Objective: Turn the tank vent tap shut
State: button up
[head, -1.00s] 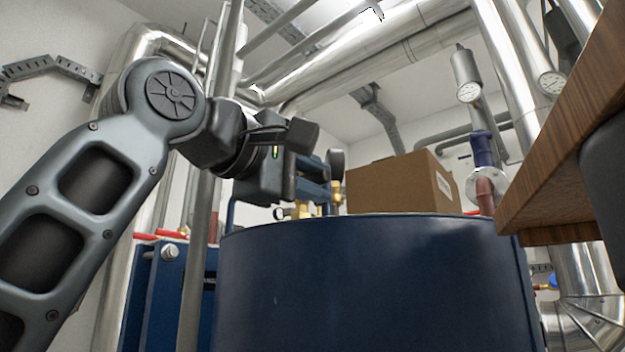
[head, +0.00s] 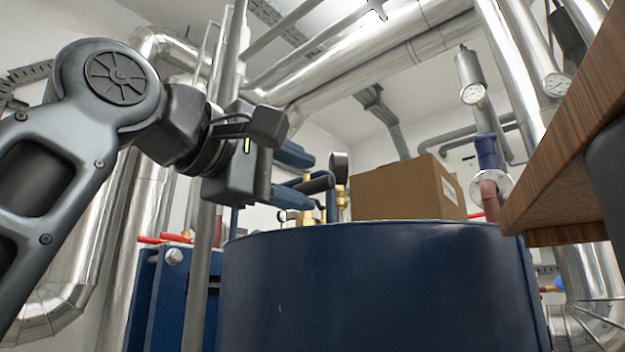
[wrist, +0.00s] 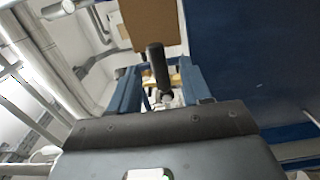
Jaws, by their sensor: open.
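The vent tap shows as a black lever handle (head: 318,183) above the far left rim of the blue tank (head: 370,285). Brass fittings (head: 341,204) show close by it. In the wrist view the handle (wrist: 155,62) stands upright in the picture, between my two blue fingers. My gripper (head: 308,176) is open, with one finger above the handle and one below it in the head view. In the wrist view my gripper (wrist: 160,80) has a gap on both sides of the handle. The lower part of the tap is partly hidden by my fingers and the tank.
A cardboard box (head: 408,190) is behind the tank rim. A grey vertical pipe (head: 199,270) passes close to my wrist. A wooden board (head: 570,130) juts in at the right.

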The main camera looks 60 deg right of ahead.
jog(key=v, duration=0.3)
jog(key=shift+a, duration=0.35)
jog(key=shift+w, duration=0.1)
